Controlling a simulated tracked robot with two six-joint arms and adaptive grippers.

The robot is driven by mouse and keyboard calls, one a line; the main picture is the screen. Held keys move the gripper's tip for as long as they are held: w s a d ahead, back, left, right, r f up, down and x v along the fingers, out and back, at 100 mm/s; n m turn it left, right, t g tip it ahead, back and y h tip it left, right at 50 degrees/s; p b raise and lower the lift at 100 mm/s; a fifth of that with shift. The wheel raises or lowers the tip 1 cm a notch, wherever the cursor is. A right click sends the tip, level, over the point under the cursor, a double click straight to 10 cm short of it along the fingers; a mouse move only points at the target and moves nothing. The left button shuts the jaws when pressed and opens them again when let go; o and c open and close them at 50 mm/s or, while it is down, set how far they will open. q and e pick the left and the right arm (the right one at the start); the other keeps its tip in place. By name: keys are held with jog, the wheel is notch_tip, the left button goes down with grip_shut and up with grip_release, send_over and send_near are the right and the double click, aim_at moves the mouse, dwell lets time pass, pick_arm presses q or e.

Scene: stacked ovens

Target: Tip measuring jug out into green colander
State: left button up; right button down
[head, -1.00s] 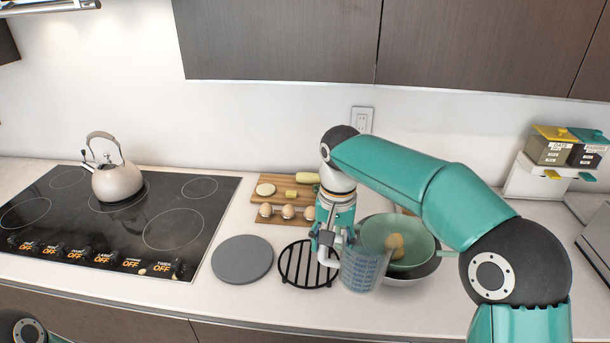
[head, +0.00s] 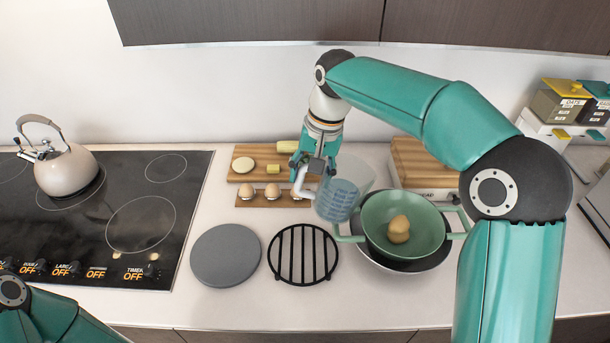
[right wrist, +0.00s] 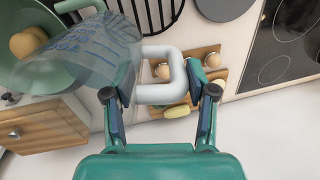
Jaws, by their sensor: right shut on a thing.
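The measuring jug (head: 340,198) is clear with blue markings. My right gripper (head: 314,166) is shut on its white handle, which also shows between the fingers in the right wrist view (right wrist: 160,95). The jug is held just left of and behind the green colander (head: 377,218), leaning somewhat. I see nothing clearly inside it. The colander sits in a dark pan with a pale rim and holds a tan, potato-like lump (head: 398,228). In the right wrist view the jug (right wrist: 85,60) overlaps the colander's edge. My left gripper is out of view; only part of that arm shows lower left.
A black trivet (head: 303,255) and a grey disc (head: 225,255) lie left of the colander. An egg rack (head: 256,197) and a cutting board (head: 240,175) are behind. A wooden box (head: 418,165) stands behind the colander. A kettle (head: 66,172) is on the hob.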

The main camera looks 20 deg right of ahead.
jog(key=d+y, duration=0.1)
jog(key=s+d+r+t+y, duration=0.1)
jog(key=d+y, duration=0.1)
jog(key=s+d+t+y, duration=0.1)
jog(key=d, duration=0.1)
jog(key=shift+r, duration=0.25)
jog(key=shift+d+f+y+b, duration=0.2)
jog(key=shift+d+y+b, duration=0.15)
jog(key=shift+y+b, duration=0.45)
jog(key=shift+s+d+r+t+y+b, duration=0.15)
jog(key=shift+d+r+y+b, duration=0.05)
jog(key=shift+r+b, duration=0.2)
jog(key=shift+s+d+r+t+y+b, duration=0.15)
jog(key=shift+d+r+y+b, duration=0.05)
jog(key=shift+r+b, duration=0.2)
jog(key=shift+r, duration=0.1)
jog(key=shift+s+d+y+b, duration=0.1)
jog(key=shift+d+y+b, duration=0.25)
jog(key=shift+b, duration=0.1)
jog(key=shift+s+d+r+t+y+b, duration=0.1)
jog(key=shift+d+r+t+y+b, duration=0.15)
jog(key=shift+t+b, duration=0.1)
jog(key=shift+d+r, duration=0.1)
jog(key=shift+r, duration=0.1)
